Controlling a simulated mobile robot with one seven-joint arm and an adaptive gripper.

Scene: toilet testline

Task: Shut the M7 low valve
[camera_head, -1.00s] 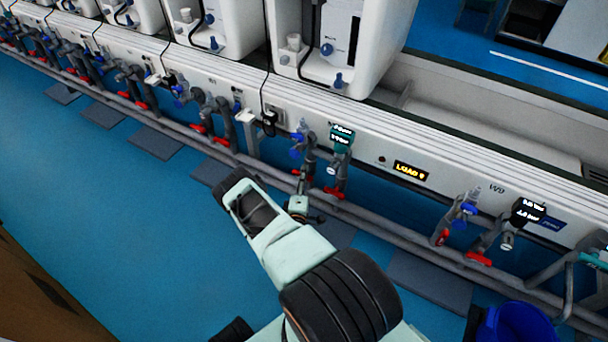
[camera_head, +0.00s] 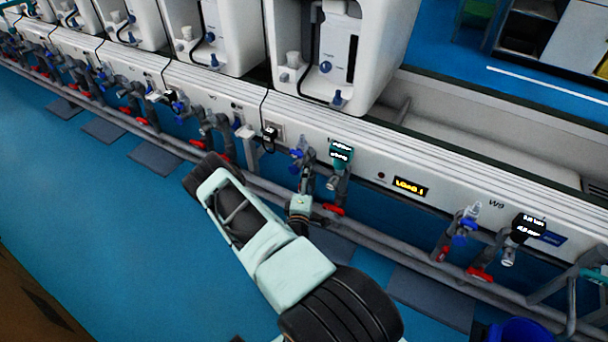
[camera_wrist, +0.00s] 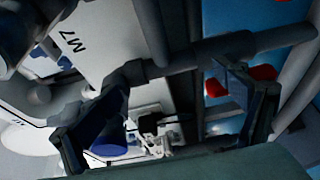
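The M7 station shows in the wrist view as a white panel with the label M7 (camera_wrist: 72,42), turned in the picture. Grey pipes cross the view, with red valve handle parts (camera_wrist: 262,72) by the right finger. My gripper (camera_wrist: 180,85) is open, its two dark fingers wide apart, with a pipe across the gap. In the head view my gripper (camera_head: 307,180) is at the pipes below a blue handle (camera_head: 297,158). A red handle (camera_head: 333,209) shows just right of it. My gripper hides part of the pipework, and I cannot tell whether it touches a handle.
A teal gauge (camera_head: 341,152) sits right of my gripper, and a lit amber display (camera_head: 410,187) is on the panel. The W9 station (camera_head: 468,222) with red and blue handles is further right. A long grey pipe runs low along the line. Blue floor (camera_head: 90,220) is clear at left.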

